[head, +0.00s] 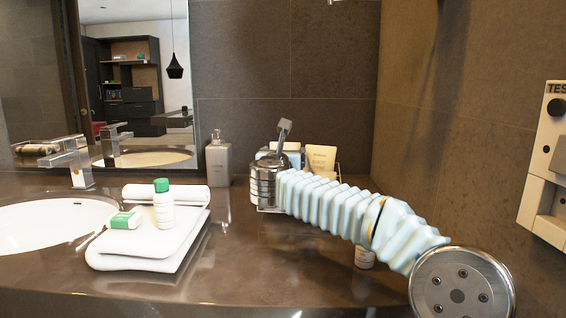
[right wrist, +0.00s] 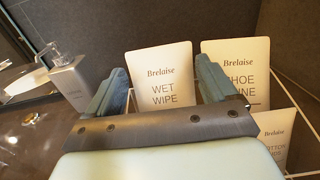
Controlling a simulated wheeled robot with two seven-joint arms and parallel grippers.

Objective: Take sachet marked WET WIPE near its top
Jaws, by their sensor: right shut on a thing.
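The cream sachet marked WET WIPE (right wrist: 168,88) stands upright in the middle of the right wrist view. My right gripper (right wrist: 162,68) is shut on it, with one blue-grey finger at each side edge. The gripper's bar covers the sachet's lower part in this view. In the head view my right arm reaches in from the right and its wrist hides most of this spot. My left gripper is not in view.
A SHOE SHINE sachet (right wrist: 236,72) stands close at the right finger, with a smaller sachet (right wrist: 277,135) in front. A soap dispenser (head: 218,160) stands to the left.

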